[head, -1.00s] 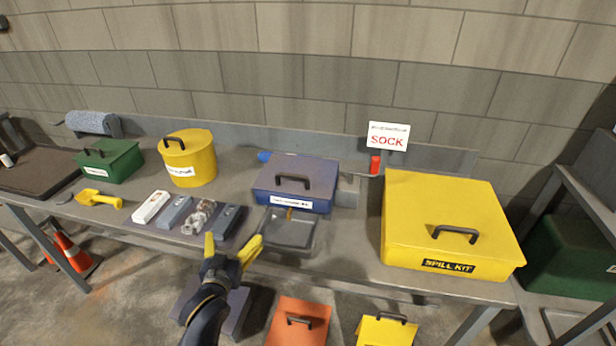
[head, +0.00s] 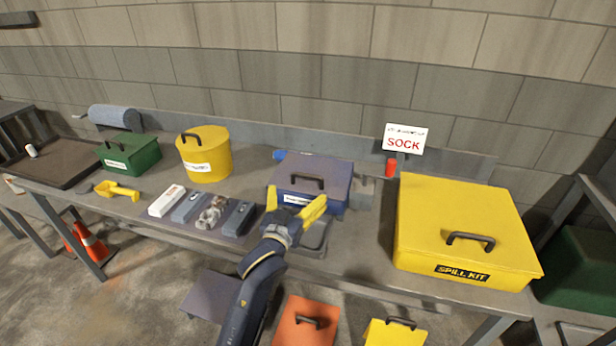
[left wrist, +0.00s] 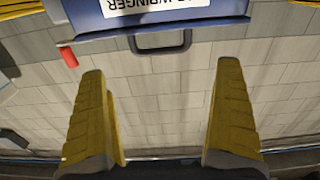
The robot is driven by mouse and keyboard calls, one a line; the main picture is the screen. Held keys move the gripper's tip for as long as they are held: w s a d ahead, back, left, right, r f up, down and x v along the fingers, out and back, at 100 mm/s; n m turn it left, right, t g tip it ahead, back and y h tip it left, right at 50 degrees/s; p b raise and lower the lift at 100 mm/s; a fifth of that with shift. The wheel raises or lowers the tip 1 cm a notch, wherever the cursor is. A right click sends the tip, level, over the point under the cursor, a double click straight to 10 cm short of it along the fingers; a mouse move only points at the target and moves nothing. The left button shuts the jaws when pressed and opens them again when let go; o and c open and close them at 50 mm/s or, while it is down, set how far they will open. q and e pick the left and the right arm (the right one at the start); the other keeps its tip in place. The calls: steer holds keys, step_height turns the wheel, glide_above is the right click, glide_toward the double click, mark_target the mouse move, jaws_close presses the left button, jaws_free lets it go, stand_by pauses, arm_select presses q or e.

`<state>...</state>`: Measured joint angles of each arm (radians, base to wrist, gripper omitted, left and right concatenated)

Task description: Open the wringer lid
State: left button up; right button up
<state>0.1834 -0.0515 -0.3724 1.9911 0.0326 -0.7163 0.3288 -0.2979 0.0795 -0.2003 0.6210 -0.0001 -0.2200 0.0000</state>
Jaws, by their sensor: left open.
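The wringer is a blue box (head: 330,170) with a flat lid, a dark handle (head: 306,182) on top and a white label on its front. It stands at the middle of the bench, its lid shut. My left gripper (head: 296,199) is open and empty, its yellow fingers just in front of the box and partly covering its label. In the left wrist view the label appears upside down on the blue box (left wrist: 90,16). The handle (left wrist: 162,42) shows beyond the open fingers (left wrist: 161,72), apart from them. My right gripper is out of view.
A grey tray (head: 314,240) sits before the wringer. To the left are a yellow drum (head: 205,155), a green box (head: 130,153) and several small packs.

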mark_target(308, 176)
arm_select(q)
steer(key=x, duration=0.9)
steer(key=shift+w+d, duration=0.15)
steer(key=shift+w, duration=0.15)
